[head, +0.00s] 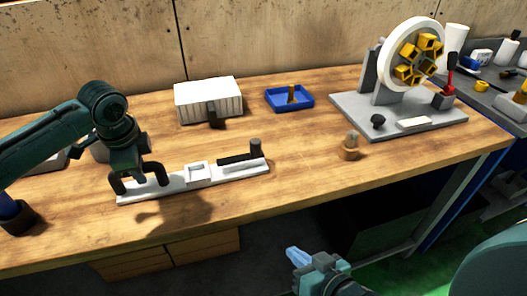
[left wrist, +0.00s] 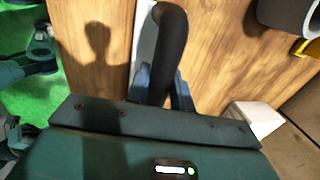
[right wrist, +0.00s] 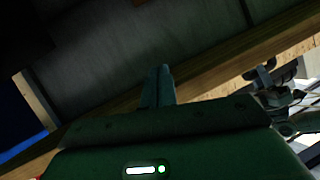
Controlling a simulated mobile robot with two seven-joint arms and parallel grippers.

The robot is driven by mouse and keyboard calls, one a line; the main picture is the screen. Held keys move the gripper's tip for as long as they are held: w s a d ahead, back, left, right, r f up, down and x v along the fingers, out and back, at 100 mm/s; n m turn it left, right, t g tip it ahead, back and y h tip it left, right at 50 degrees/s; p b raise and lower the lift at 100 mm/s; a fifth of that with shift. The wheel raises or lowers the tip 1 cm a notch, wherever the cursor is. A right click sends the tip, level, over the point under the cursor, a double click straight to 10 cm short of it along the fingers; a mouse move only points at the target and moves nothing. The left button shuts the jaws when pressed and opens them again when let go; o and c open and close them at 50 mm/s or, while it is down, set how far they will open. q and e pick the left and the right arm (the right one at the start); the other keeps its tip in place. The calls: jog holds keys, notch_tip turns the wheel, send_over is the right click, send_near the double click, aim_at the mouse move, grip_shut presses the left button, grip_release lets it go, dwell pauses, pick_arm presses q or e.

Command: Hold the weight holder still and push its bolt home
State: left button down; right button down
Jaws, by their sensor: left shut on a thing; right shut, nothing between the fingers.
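The weight holder (head: 180,183) is a long pale bar lying on the bench, with a black arched handle (head: 118,182) at its left end and a square white bracket (head: 197,173) near its middle. Its black bolt (head: 238,158) lies along the right part, with an upright knob at its right end. The bolt's left end appears just right of the bracket. My left gripper (head: 143,180) is shut on the handle, which shows between its fingers in the left wrist view (left wrist: 170,45). My right gripper (head: 297,257) is shut and empty, in front of the bench edge, apart from the holder.
Behind the holder are a white ribbed box (head: 208,100) and a blue tray (head: 290,98). A small brown pot (head: 350,150) stands to the right. A wheel machine on a grey base (head: 400,115) is at the far right. The bench front right of the holder is clear.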

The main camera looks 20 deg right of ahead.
jog(key=w+d+r+m+t+h, duration=0.25)
jog(key=d+r+m, duration=0.25)
jog(key=d, duration=0.4)
jog(key=w+d+r+m+t+h, duration=0.1)
jog(key=w+d+r+m+t, duration=0.15)
jog(key=d+r+m, duration=0.4)
jog(key=w+y, duration=0.1)
jog(key=w+a+y, duration=0.1)
jog(key=w+g+y, duration=0.1)
jog(key=shift+w+a+f+y, duration=0.15)
jog(key=shift+w+f+y, duration=0.15)
jog(key=shift+f+y, duration=0.05)
jog(key=a+r+y, duration=0.1)
jog(key=y, duration=0.1)
jog(key=w+a+r+y, duration=0.1)
jog(key=a+y, duration=0.1)
jog(key=shift+a+r+m+g, duration=0.15)
jog(key=shift+a+m+g, duration=0.1)
jog(key=shift+g, duration=0.15)
jog(key=shift+w+a+r+y, duration=0.1)
jog(key=shift+a+r+y, duration=0.4)
jog(key=shift+y, duration=0.1)
jog(key=shift+w, duration=0.1)
